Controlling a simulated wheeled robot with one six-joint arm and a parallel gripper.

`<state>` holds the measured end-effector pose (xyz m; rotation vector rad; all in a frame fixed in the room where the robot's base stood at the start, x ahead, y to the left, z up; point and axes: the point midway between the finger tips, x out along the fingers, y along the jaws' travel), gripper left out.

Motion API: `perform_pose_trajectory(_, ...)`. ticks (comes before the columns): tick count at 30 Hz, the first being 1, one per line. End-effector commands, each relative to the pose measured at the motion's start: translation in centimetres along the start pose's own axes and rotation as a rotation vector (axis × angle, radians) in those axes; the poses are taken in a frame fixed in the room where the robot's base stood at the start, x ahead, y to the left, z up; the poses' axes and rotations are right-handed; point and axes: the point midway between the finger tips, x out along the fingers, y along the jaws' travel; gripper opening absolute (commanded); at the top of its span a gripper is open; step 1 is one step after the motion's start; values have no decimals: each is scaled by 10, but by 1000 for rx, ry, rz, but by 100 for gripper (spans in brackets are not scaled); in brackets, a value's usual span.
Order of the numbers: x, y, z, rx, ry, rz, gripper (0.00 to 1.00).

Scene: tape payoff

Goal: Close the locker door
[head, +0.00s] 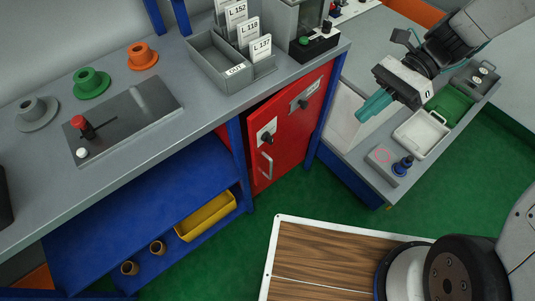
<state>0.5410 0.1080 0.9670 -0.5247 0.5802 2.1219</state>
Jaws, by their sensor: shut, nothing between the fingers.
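The red locker (290,128) stands under the grey workbench, between blue posts. Its red front carries a dark round knob on a light plate (267,137), a pale upright handle (265,165) and a grey fitting (305,98) at upper right. A dark gap shows along the top left of the red front. I cannot tell from this view how far the door stands open. My gripper (373,105), with teal fingers, is shut and empty. It is to the right of the locker in the picture, in front of the side table, apart from the door.
The side table (388,185) at right holds a white tray (422,133), a green tray (450,104) and a blue-knobbed box. The workbench (205,120) carries spools, a grey bin and a plate. A wooden-topped surface (320,262) lies in front. Green floor (250,240) is free before the locker.

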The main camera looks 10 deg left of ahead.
Motion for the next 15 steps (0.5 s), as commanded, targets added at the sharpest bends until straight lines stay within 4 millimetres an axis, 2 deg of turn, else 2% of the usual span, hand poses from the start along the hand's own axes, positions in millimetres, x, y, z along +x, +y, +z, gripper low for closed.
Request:
perform_pose_trajectory(6, 45, -53, -43, 382, -260, 32, 0)
perform_pose_trajectory(11, 83, -86, -81, 672, -432, 66, 0)
perform_pose_trajectory(15, 122, -107, -119, 928, -572, 103, 0)
